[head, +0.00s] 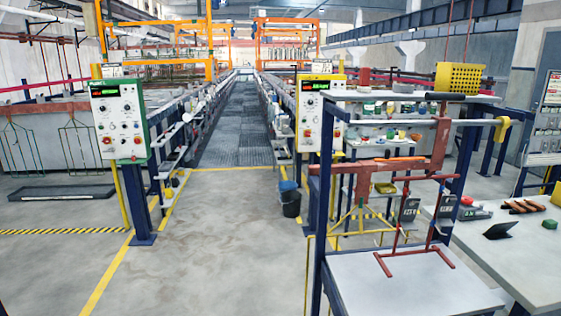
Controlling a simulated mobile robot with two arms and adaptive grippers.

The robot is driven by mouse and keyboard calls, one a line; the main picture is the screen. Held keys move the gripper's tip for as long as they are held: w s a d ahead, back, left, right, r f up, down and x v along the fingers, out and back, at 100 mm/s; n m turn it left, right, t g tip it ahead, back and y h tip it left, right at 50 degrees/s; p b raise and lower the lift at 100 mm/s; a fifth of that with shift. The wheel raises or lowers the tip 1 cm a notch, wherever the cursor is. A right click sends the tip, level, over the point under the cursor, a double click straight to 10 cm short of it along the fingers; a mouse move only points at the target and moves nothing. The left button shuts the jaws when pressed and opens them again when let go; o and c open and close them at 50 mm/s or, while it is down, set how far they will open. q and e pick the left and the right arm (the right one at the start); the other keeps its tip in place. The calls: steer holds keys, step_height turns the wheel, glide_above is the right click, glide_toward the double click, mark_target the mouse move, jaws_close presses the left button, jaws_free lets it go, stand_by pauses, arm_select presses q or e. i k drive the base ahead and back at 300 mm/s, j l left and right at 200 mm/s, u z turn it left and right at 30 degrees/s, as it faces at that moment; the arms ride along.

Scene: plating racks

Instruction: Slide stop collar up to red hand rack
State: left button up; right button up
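A red hand rack (403,221) stands or hangs upright at the blue frame on the right, its thin bars ending just above or on a pale tabletop. A thicker red beam (372,166) runs behind its top. A yellow collar-like piece (502,130), which may be the stop collar, sits around the right end of a pale horizontal rail (420,122). It is well to the right of and above the red rack. I cannot tell how the rack is held at its top. Neither of my grippers shows in the head view.
A pale table (400,284) stands under the rack, and a grey workbench (520,250) with tools is at the right. Control boxes (118,120) flank a long central aisle. A dark bucket (290,204) stands beside the aisle. The floor at front left is clear.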

mark_target(500, 131)
steer(key=z, duration=1.25)
